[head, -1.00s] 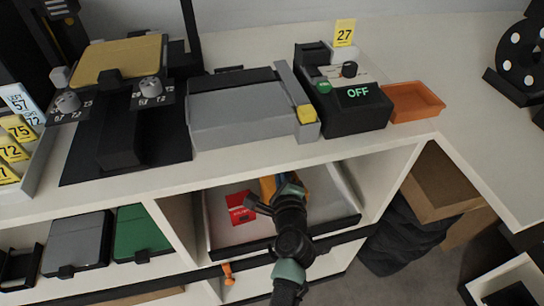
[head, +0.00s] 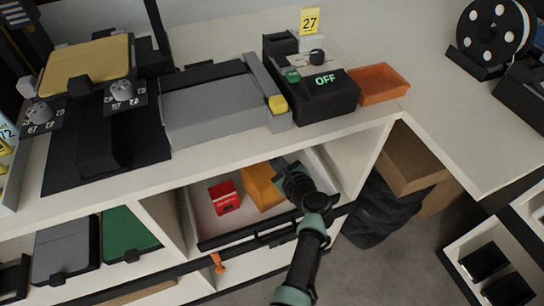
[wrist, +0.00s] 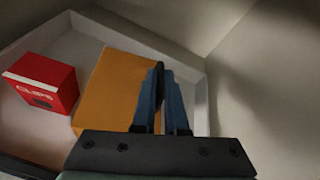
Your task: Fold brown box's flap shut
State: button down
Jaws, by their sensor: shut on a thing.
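A brown cardboard box (head: 408,160) stands on the floor at the right, under the white counter. Its top looks open, and a brown flap (head: 441,197) hangs at its near right side. My gripper (head: 284,172) is away from it, inside a shallow open drawer (head: 203,218) to its left. There my gripper is at the right side of an ochre box (head: 260,187). In the wrist view the two blue fingers (wrist: 160,72) are close together against the ochre box (wrist: 115,90). The exact place of the grip is hidden.
A red clips box (head: 224,197) lies left of the ochre box in the drawer. An orange tray (head: 378,84) and a black device reading OFF (head: 318,95) stand on the counter above. A dark crumpled bag (head: 372,210) lies beside the brown box. Floor is free in front.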

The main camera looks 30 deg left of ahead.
jog(key=shift+f, duration=0.35)
jog(key=c, duration=0.9)
grip_release()
jog(key=shift+c, duration=0.2)
jog(key=p+v, duration=0.4)
jog(key=v, duration=0.9)
jog(key=shift+p, duration=0.35)
jog(key=shift+d, duration=0.1)
